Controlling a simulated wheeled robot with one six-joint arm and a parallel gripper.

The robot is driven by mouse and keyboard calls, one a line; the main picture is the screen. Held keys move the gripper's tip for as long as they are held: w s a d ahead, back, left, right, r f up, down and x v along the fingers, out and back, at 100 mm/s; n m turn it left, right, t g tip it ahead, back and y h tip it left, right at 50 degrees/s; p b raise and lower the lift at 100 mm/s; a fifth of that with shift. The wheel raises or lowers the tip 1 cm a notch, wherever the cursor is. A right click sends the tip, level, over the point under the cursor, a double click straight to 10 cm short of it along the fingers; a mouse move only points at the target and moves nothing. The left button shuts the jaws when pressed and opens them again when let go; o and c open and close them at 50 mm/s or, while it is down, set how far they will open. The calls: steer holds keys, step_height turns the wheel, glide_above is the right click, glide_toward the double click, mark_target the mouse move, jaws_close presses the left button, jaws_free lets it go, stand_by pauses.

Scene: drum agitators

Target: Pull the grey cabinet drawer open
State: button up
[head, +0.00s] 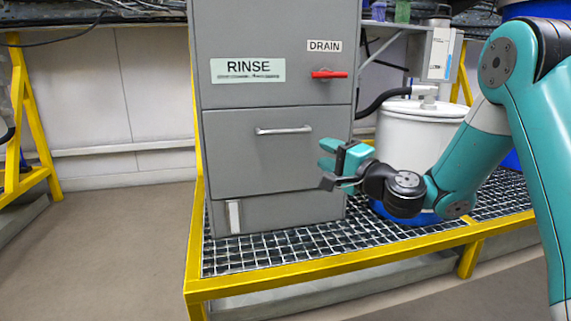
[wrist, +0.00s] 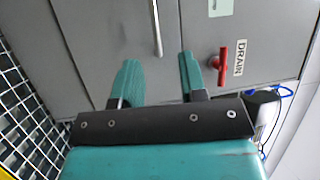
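The grey cabinet (head: 221,122) stands on a grated platform in the head view. Its drawer (head: 235,165) is closed, flush with the front, with a horizontal silver bar handle (head: 284,130). In the wrist view the handle (wrist: 156,28) runs up and down the picture, beyond the fingertips and between their lines. My teal gripper (head: 325,164) is in front of the cabinet, right of and a little below the handle in the head view. The wrist view shows its two fingers (wrist: 157,66) spread apart with nothing between them. The gripper does not touch the handle.
A red DRAIN lever (head: 329,74) sticks out above the drawer at the right. A white drum (head: 407,135) stands right of the cabinet, behind my arm. A yellow rail (head: 300,270) edges the grating (head: 290,247). The floor at left (head: 115,240) is clear.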

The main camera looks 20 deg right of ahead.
steer(key=d+f, duration=0.1)
steer(key=f, duration=0.1)
steer(key=m+p, duration=0.1)
steer(key=p, duration=0.5)
glide_toward(287, 133)
steer(key=shift+t+h, duration=0.3)
steer(key=shift+h, duration=0.1)
steer(key=x, duration=1)
steer(key=shift+w+a, duration=0.25)
steer(key=shift+a, duration=0.1)
steer(key=shift+c, duration=0.2)
jaws_close()
